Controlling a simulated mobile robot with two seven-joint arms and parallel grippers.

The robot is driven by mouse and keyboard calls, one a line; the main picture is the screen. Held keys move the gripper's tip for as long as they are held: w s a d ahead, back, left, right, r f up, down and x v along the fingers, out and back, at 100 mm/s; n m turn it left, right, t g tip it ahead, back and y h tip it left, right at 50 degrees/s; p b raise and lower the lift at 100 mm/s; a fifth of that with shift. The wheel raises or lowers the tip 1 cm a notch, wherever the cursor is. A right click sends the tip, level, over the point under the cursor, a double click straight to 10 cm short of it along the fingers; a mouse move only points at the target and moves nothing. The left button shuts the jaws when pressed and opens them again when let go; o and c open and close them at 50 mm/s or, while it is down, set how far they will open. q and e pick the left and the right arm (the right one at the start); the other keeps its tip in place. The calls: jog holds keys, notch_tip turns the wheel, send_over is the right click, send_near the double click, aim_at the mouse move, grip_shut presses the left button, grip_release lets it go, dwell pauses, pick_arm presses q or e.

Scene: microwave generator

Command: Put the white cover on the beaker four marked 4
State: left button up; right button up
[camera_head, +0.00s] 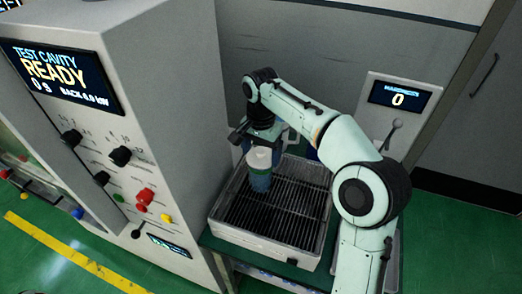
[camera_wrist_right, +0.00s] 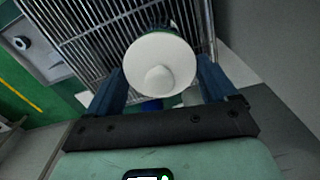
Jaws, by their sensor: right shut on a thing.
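My right gripper (camera_head: 262,146) is over the back left part of the metal tray, pointing down. In the wrist view its two blue fingers are at either side of the white cover (camera_wrist_right: 172,52), a round disc with a knob, and it is shut on it. In the head view the white cover (camera_head: 259,158) appears directly above a beaker (camera_head: 260,182) with a green band and blue lower part. I cannot tell whether the cover touches the beaker's rim. No number 4 is readable on the beaker. My left gripper is not in view.
The slatted tray (camera_head: 290,255) has raised walls, and its front and right parts are bare. A grey cabinet with a READY screen (camera_head: 60,76) and knobs stands close on the left. A panel showing 0 (camera_head: 398,96) with a lever stands behind on the right.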

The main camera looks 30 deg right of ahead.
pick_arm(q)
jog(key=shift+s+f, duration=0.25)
pick_arm(e)
jog(key=shift+f, duration=0.5)
jog(key=o, duration=0.9)
jog(key=shift+c, duration=0.2)
jog(key=shift+w+r+p, duration=0.1)
jog(key=shift+r+p, duration=0.45)
jog(key=shift+r, duration=1.85)
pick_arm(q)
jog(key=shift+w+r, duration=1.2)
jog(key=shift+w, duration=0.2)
pick_arm(e)
jog(key=shift+r, duration=1.1)
